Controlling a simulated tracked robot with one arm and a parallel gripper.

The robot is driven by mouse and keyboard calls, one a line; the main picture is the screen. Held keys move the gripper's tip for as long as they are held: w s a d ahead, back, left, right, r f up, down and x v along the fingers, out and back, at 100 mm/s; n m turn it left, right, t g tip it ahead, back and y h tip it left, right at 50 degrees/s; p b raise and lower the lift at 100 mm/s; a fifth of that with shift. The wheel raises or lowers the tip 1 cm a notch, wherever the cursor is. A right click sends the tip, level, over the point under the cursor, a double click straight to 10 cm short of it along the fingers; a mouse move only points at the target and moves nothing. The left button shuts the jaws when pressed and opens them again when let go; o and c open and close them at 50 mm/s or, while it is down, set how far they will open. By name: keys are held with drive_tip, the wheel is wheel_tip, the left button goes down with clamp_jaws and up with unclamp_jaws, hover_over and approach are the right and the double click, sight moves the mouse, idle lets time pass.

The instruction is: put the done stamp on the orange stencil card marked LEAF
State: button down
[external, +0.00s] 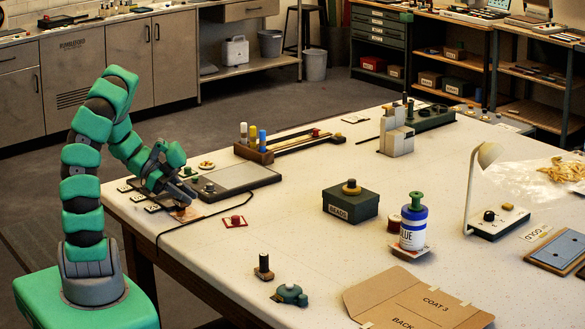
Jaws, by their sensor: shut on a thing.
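My gripper (184,199) is low over the near left corner of the white table, pointing down. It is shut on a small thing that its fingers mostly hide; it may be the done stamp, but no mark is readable. A small orange-brown card (187,213) lies just below the fingertips, partly covered; its lettering cannot be read. I cannot tell whether the held thing touches it.
Several small cards (138,196) lie left of my gripper. A grey pad (240,180) lies behind it. A red-edged card with a red knob (236,220) is to the right. A black cord (165,236) runs nearby. The dark box (350,207) and glue bottle (413,228) stand farther right.

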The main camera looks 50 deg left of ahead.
sight(192, 216)
drive_tip(key=shift+w+a+f, duration=0.1)
drive_tip(key=shift+w+a, duration=0.15)
drive_tip(key=shift+w, duration=0.3)
drive_tip(key=shift+w+a+f, duration=0.1)
drive_tip(key=shift+w+a, duration=0.1)
drive_tip(key=shift+w, duration=0.35)
drive_tip(key=shift+f, duration=1.75)
drive_tip(key=c, duration=1.3)
unclamp_jaws()
drive_tip(key=shift+o, duration=0.2)
drive_tip(key=shift+r, duration=0.1)
drive_tip(key=v, duration=1.2)
drive_tip(key=shift+w, duration=0.1)
